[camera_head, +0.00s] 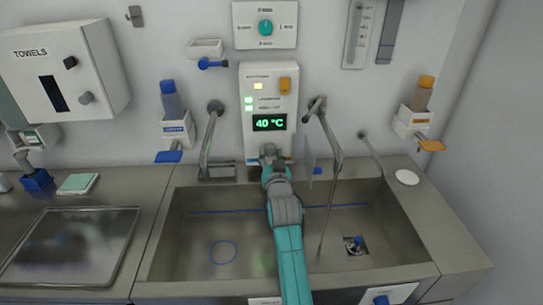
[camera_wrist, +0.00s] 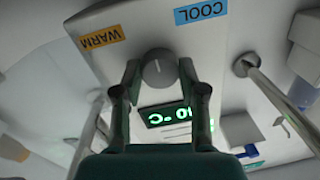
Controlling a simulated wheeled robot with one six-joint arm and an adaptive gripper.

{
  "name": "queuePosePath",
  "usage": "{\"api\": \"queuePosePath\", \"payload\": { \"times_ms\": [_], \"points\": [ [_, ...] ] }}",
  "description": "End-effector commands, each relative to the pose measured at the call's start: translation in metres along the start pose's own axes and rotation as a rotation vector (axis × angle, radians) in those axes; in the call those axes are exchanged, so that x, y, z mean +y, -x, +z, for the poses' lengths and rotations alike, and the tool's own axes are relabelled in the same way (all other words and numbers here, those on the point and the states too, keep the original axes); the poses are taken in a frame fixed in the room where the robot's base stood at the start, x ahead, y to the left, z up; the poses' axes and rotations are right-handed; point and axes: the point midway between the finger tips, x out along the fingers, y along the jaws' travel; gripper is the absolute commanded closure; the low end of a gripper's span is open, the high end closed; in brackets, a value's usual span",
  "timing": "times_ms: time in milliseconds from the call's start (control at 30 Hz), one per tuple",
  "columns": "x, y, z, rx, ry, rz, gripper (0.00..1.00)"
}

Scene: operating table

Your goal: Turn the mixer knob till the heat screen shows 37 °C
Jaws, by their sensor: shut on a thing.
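The heat screen (camera_head: 269,122) is on the white wall panel (camera_head: 257,80) above the sink and reads 40 °C in green. In the wrist view the screen (camera_wrist: 168,114) appears upside down and partly covered by a finger. The mixer knob (camera_wrist: 159,68) is a round grey knob with a pale mark line, between a WARM label (camera_wrist: 102,39) and a COOL label (camera_wrist: 201,11). My gripper (camera_wrist: 159,72) has its fingers on both sides of the knob and is shut on it. In the head view my gripper (camera_head: 268,155) hides the knob below the screen.
The steel sink (camera_head: 200,285) lies below, with taps (camera_head: 211,140) and (camera_head: 328,140) on both sides of the panel. A clear plate (camera_head: 306,150) stands right of my gripper. A towel box (camera_head: 65,70) and dispensers (camera_head: 176,125) hang on the wall.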

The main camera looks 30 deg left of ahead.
Motion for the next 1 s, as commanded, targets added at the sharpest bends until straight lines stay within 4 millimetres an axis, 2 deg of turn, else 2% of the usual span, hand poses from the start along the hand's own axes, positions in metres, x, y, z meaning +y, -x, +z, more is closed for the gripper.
{"api": "queuePosePath", "payload": {
  "times_ms": [267, 1000],
  "points": [
    [0.0011, 0.0001, -0.0003, -0.007, 0.094, 0.002, 0.94],
    [0.0034, 0.0004, -0.0020, -0.046, 0.655, 0.012, 0.94]
  ]
}}
